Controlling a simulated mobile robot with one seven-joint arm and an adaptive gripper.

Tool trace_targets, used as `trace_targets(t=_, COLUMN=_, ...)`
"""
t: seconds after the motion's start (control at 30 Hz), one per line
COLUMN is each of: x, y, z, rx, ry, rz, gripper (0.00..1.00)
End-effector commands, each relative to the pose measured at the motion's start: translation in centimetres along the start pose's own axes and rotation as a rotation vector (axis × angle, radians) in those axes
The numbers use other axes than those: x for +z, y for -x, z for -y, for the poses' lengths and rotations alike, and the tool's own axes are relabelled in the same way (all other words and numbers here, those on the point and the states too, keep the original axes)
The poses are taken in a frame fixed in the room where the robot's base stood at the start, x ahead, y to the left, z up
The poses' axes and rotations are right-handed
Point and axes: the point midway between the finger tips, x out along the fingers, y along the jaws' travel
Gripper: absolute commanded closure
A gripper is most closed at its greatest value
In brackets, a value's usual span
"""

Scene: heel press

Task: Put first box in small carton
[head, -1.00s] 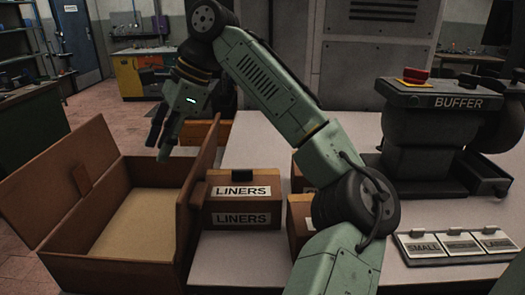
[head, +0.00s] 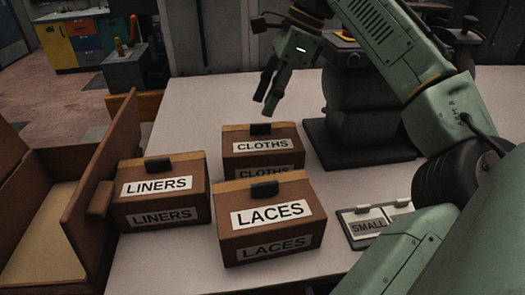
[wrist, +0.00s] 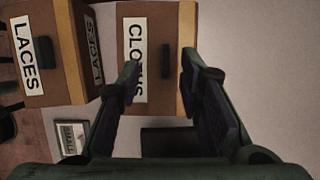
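Three lidded brown boxes stand on the table: LINERS (head: 163,196) at the left, LACES (head: 268,220) in front, and CLOTHS (head: 262,150) behind it. Each has a dark tab on its lid. In the head view my gripper (head: 267,105) hangs above the table just behind CLOTHS, empty. In the wrist view the open fingers (wrist: 160,72) are apart, with the CLOTHS box (wrist: 165,25) beyond and between them, and LACES (wrist: 60,60) to the left. An open brown carton (head: 98,205) is partly in view at the left edge. A SMALL label (head: 367,229) lies at the right, partly hidden by my arm.
A dark machine (head: 365,110) on a broad base stands on the table right of my gripper. The pale table (head: 190,105) is clear behind the boxes. The carton's raised flap stands close to LINERS.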

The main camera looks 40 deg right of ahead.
Motion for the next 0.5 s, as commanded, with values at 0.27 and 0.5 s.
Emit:
trace_targets(t=0.27, x=-0.8, y=-2.6, z=0.5, rx=0.004, ry=-0.002, rz=0.0, gripper=0.67)
trace_targets(t=0.5, x=-1.0, y=-5.4, z=0.7, rx=0.001, ry=0.0, rz=0.0, gripper=0.67)
